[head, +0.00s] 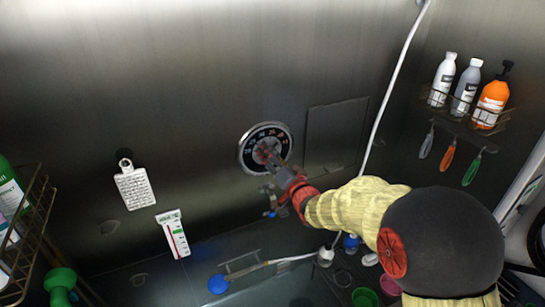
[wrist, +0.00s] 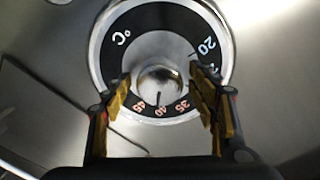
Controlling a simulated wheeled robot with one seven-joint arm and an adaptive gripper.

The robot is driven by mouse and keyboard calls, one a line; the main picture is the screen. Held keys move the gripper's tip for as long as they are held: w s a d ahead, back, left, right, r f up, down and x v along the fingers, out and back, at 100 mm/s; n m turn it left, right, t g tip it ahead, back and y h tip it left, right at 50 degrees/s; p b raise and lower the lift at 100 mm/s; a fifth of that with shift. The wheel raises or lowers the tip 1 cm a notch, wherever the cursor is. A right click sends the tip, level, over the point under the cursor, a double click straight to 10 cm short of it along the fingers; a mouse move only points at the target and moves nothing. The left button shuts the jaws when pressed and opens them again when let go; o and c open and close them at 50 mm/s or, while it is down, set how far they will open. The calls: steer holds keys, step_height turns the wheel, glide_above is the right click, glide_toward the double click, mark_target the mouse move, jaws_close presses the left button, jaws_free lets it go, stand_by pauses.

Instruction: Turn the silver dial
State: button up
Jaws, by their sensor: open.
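The silver dial (head: 266,149) is a round temperature dial on the steel wall, with a black ring of numbers and a shiny rim. In the wrist view the dial's silver knob (wrist: 159,80) sits at the centre of the ring, which reads 20, 35, 40, 45 and °C. My gripper (wrist: 168,92) is open, with one yellow-padded finger on each side of the knob. I cannot tell whether the fingers touch it. In the head view my gripper (head: 277,163) reaches the dial from the lower right and covers part of its face.
A flat panel (head: 334,134) is right of the dial. A valve (head: 268,192) sits just below it. A white hose (head: 396,80) hangs to the right. A bottle rack (head: 470,118) is at upper right, and a wire basket (head: 38,215) at far left.

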steer(key=shift+c, duration=1.1)
steer(key=c, duration=1)
steer(key=shift+o, duration=0.2)
